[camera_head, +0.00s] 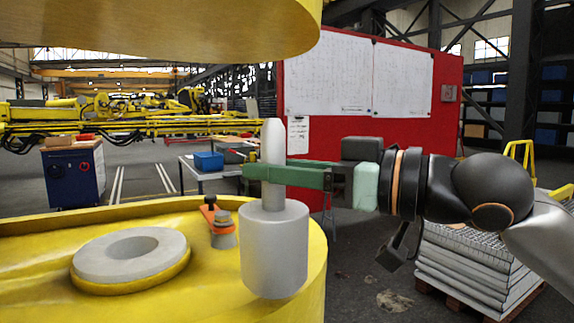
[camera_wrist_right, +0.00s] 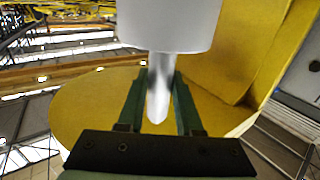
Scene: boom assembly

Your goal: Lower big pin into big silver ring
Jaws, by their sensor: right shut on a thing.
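The big pin (camera_head: 275,250) is a grey, wide cylinder with a narrower round-tipped shaft on top. My right gripper (camera_head: 268,172), with green fingers, comes in from the right and is shut around that shaft, so the pin hangs upright. The right wrist view shows the shaft between the two fingers (camera_wrist_right: 160,95) and the wide body (camera_wrist_right: 168,25) beyond. The big silver ring (camera_head: 97,262) lies flat on a yellow raised seat to the left, apart from the pin, and its hole is visible. My left gripper is not in view.
The ring sits on a yellow boom part (camera_head: 40,235), with another yellow part (camera_head: 170,25) overhead. A small grey piece with an orange plate (camera_head: 222,228) stands between ring and pin. A red board (camera_head: 448,120), table and pallet stack (camera_head: 470,260) stand behind.

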